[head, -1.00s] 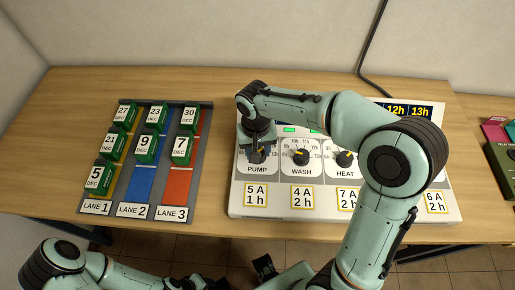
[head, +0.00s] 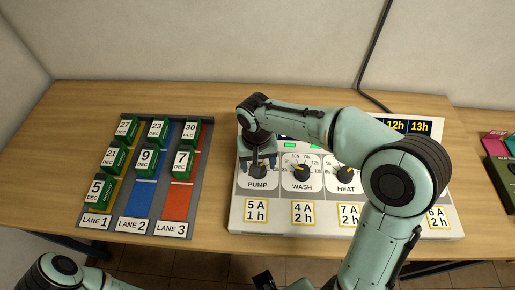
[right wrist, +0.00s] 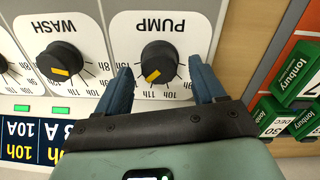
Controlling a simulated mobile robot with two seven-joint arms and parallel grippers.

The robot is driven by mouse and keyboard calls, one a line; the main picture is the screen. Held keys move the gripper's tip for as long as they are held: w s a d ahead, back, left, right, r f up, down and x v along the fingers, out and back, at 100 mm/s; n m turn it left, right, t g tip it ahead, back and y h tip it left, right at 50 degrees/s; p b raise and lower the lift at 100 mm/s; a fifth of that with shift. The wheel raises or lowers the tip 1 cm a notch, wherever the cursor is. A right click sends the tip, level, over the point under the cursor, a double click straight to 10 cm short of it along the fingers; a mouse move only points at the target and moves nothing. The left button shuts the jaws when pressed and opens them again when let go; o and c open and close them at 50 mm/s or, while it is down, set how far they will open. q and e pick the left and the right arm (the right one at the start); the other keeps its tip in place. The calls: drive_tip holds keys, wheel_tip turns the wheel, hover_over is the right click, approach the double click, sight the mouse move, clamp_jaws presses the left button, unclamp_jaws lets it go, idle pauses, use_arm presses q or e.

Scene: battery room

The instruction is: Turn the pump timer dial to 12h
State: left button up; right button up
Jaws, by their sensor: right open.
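The pump dial is a black knob (head: 258,173) with a yellow mark, on the white timer panel (head: 236,205) above the PUMP label. In the right wrist view the panel appears upside down, and the knob's yellow mark (right wrist: 153,76) points near the 11h label, perhaps toward 12h; the exact setting is hard to read. My right gripper (head: 261,166) is open at the pump dial. In the right wrist view its two blue fingers (right wrist: 159,67) stand on either side of the knob, with gaps on both sides.
The WASH dial (head: 302,173) and HEAT dial (head: 345,174) sit right of the pump dial. My right arm covers much of the panel's right half. A lane board (head: 203,165) with green dated blocks lies to the left. Bare wood separates them.

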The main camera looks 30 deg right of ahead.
use_arm(q)
drive_tip(key=shift+w+r+p, duration=0.3)
drive_tip(key=shift+r+p, duration=0.15)
drive_tip(key=shift+r, duration=0.1)
drive_tip(key=shift+w+r+p, duration=0.3)
drive_tip(key=shift+r+p, duration=0.1)
drive_tip(key=shift+r, duration=0.15)
use_arm(e)
wheel_tip(320, 180, up, 12)
drive_tip(key=shift+a+r, duration=0.2)
